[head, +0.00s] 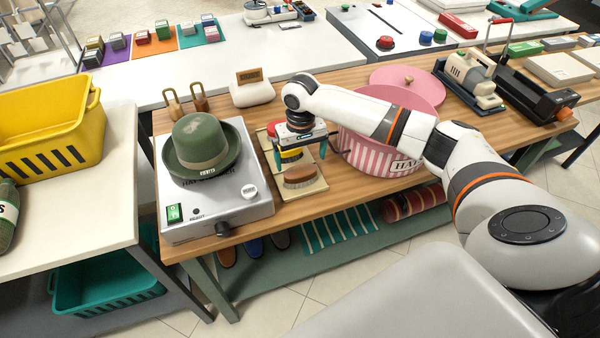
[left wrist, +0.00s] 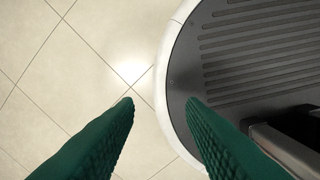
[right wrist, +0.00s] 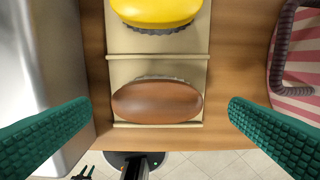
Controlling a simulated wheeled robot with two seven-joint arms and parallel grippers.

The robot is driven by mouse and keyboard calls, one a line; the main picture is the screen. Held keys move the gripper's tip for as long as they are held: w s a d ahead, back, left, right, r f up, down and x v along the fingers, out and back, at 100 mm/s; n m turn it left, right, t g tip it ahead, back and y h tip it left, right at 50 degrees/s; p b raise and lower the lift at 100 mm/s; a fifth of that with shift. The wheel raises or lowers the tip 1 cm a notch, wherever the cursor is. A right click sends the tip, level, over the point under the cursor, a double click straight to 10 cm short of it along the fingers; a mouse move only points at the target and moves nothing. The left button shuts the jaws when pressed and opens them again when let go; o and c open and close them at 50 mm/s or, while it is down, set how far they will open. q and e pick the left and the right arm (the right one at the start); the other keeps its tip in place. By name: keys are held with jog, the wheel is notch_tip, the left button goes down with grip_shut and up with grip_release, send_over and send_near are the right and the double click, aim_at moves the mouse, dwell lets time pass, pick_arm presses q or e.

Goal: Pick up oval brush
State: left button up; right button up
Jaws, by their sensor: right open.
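A brown wooden oval brush (head: 300,177) lies in the front compartment of a beige tray (head: 313,187) on the wooden table. In the right wrist view the brush (right wrist: 157,101) lies crosswise between my fingers, its pale bristles at the far edge. A yellow brush (head: 290,154) lies behind it, partly hidden by my gripper; it also shows in the right wrist view (right wrist: 157,10). My right gripper (head: 300,158) is open and empty above the tray, its fingers apart from the brush. My left gripper (left wrist: 160,103) is open and empty over the floor.
A grey heated plate unit (head: 215,208) with a green hat (head: 203,147) stands close left of the tray. A pink striped hat box (head: 375,156) stands close right. Bare wood shows between tray and box.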

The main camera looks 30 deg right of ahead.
aim_at(301, 170)
jog(key=shift+w+f, duration=0.15)
jog(key=shift+f, duration=0.25)
jog(key=f, duration=0.1)
jog(key=s+f+p, duration=0.1)
jog(key=f, duration=0.1)
jog(key=shift+a, duration=0.2)
jog(key=shift+w+f, duration=0.1)
jog(key=shift+f, duration=1)
jog(key=c, duration=1)
pick_arm(q)
jog(key=shift+w+d+r+b, duration=0.15)
jog(key=shift+w+b, duration=0.25)
jog(key=shift+w, duration=0.95)
pick_arm(e)
jog(key=shift+r, duration=5.1)
